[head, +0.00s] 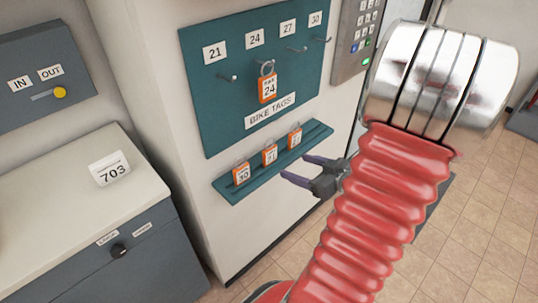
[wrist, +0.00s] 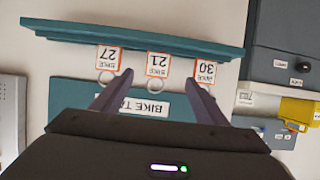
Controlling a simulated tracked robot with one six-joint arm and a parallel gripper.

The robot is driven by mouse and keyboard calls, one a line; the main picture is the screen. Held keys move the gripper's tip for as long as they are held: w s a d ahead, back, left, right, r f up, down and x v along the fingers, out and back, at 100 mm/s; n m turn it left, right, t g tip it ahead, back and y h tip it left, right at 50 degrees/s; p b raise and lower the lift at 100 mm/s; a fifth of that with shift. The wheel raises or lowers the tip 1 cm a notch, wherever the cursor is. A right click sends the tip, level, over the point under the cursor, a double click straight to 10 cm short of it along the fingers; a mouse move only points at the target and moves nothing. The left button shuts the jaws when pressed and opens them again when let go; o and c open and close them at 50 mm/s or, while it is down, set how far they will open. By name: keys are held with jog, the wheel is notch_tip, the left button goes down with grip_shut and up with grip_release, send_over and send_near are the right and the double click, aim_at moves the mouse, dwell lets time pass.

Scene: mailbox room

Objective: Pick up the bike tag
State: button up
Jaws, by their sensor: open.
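A teal board (head: 200,120) labelled BIKE TAGS has hooks under the numbers 21, 24, 27 and 30. An orange bike tag marked 24 (head: 268,87) hangs on the hook under 24; the other hooks are bare. Three orange tags sit on the teal ledge (head: 228,194) below: 30 (head: 241,174), 21 (head: 270,156) and 27 (head: 295,138). In the upside-down wrist view they read 27 (wrist: 109,58), 21 (wrist: 158,65) and 30 (wrist: 205,71). My gripper (head: 293,166) is open and empty, in front of the ledge. In the wrist view its fingertips (wrist: 158,74) appear either side of tag 21.
A keypad (head: 361,38) is right of the board. At left, a grey cabinet (head: 160,255) holds a white 703 card (head: 110,169) on its top. An IN/OUT panel (head: 40,80) with a yellow knob is on the left wall. Tiled floor shows at right.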

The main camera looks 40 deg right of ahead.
jog(key=shift+w, duration=0.1)
send_near(272, 156)
jog(key=x, duration=0.4)
jog(key=shift+w+a+f, duration=0.25)
jog(key=shift+w+f, duration=0.05)
jog(key=shift+w, duration=0.25)
jog(key=shift+w, duration=0.1)
jog(key=shift+x, duration=2.55)
jog(key=shift+d+r, duration=0.1)
jog(key=shift+d, duration=0.05)
jog(key=shift+c, duration=0.3)
jog(key=c, duration=1.1)
